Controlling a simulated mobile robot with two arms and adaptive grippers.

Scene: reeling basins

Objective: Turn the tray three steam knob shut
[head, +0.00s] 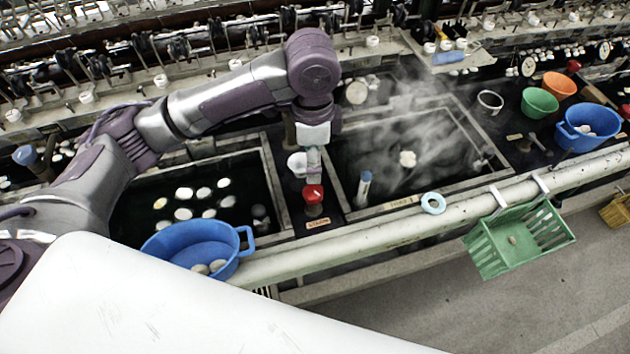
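A red steam knob (313,194) stands on the dark divider between two basins, with a small orange label in front of it. I cannot read which tray it belongs to. Steam rises over the right basin (352,212), where a pale cocoon floats in dark water. My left gripper (312,172) points down just behind and above the red knob. Its fingers are small and partly hidden by the wrist, so I cannot tell whether they are open or whether they touch the knob. My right gripper is out of view.
A blue colander (195,243) stands at the front of the left basin (275,187). A pale blue ring (433,203) lies by the white front rail (390,232). Green (539,103), orange (559,85) and blue bowls (588,127) stand right.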

